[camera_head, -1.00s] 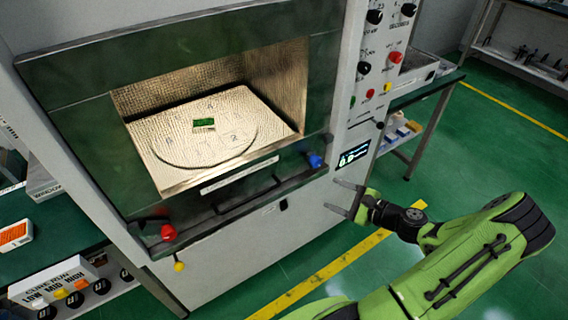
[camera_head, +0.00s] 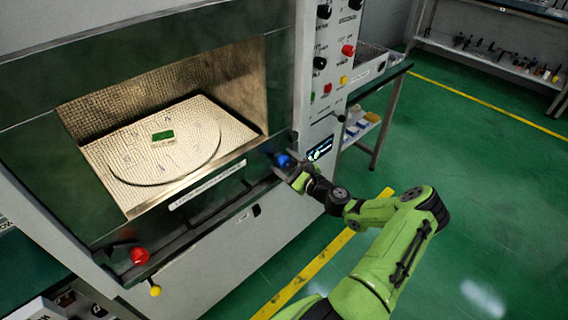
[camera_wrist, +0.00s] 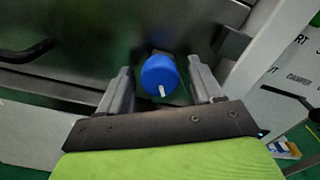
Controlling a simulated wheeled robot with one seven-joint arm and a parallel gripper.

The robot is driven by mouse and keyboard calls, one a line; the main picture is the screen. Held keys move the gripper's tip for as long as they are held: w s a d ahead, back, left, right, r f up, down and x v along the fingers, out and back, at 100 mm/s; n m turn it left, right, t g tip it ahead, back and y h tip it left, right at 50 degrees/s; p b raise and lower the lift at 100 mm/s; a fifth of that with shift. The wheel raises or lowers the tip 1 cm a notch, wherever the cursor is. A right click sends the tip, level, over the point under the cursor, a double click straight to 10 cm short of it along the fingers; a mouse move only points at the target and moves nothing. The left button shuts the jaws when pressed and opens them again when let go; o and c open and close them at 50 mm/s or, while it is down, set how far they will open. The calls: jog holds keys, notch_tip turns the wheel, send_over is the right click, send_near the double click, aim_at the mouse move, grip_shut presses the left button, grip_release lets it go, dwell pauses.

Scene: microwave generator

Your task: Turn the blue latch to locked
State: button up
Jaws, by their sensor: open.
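The blue latch (camera_head: 284,160) is on the right end of the microwave's lower front rail. In the wrist view the blue latch (camera_wrist: 160,74) is a round knob with a white mark pointing down and slightly right. My gripper (camera_head: 288,168) is at the latch in the head view, and partly hides it. In the wrist view my gripper (camera_wrist: 160,82) is open, with one finger on each side of the knob. Gaps show between the knob and both fingers.
A red latch (camera_head: 139,256) is at the rail's left end, with a yellow knob (camera_head: 155,290) below it. A dark handle bar (camera_head: 215,210) runs between the latches. The control panel (camera_head: 325,90) rises to the right. Green floor (camera_head: 470,200) is clear on the right.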

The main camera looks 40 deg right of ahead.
jog(key=shift+w, duration=0.4)
jog(key=shift+c, duration=0.2)
jog(key=c, duration=1)
jog(key=shift+o, duration=0.2)
jog(key=shift+a, duration=0.1)
jog(key=shift+c, duration=0.2)
